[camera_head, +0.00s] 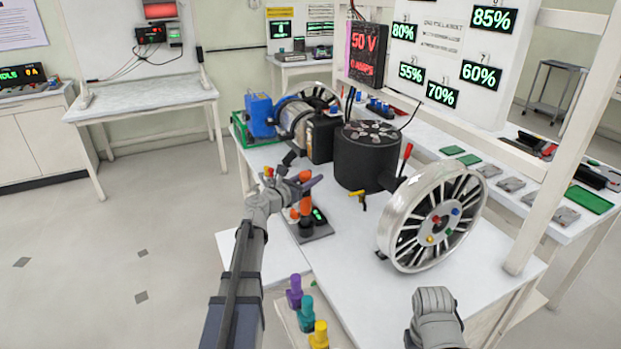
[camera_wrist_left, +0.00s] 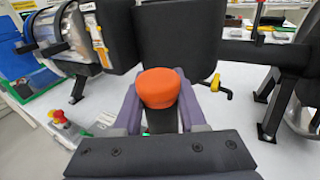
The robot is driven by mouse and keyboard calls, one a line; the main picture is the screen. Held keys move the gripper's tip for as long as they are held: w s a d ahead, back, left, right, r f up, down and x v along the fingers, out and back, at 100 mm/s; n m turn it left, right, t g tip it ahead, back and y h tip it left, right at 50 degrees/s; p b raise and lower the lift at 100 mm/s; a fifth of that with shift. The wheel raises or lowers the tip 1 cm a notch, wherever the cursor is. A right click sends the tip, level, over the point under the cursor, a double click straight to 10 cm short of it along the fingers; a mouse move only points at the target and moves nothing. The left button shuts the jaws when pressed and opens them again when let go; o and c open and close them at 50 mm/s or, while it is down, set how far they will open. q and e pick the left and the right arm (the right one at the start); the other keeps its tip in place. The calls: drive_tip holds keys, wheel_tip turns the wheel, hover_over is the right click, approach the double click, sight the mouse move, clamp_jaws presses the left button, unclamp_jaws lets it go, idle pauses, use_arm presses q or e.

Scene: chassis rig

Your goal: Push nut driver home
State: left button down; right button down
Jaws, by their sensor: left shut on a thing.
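The orange nut driver (camera_head: 305,207) stands about upright over a small dark stand (camera_head: 312,234) with a green lit display on the white table. My left gripper (camera_head: 306,186) is shut on the orange nut driver near its top. In the left wrist view, its round orange cap (camera_wrist_left: 158,86) shows between my purple-grey fingers (camera_wrist_left: 160,116). The lower end of the driver is hidden, so how deep it sits in the stand cannot be told. Of my right arm, only a grey wrist part shows at the bottom right; its fingers are not visible.
Purple (camera_head: 295,291), teal (camera_head: 306,314) and yellow (camera_head: 319,337) drivers stand in a tray at the front. A spoked wheel (camera_head: 398,243) is to the right. A black motor drum (camera_head: 366,160) stands behind the stand, with a yellow-handled tool (camera_head: 358,195) close by.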

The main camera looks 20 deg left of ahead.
use_arm(q)
drive_tip(key=shift+f+b, duration=2.2)
idle(1.0)
drive_tip(key=shift+c, duration=2)
unclamp_jaws()
drive_tip(key=v, duration=0.7)
drive_tip(key=shift+s, duration=0.45)
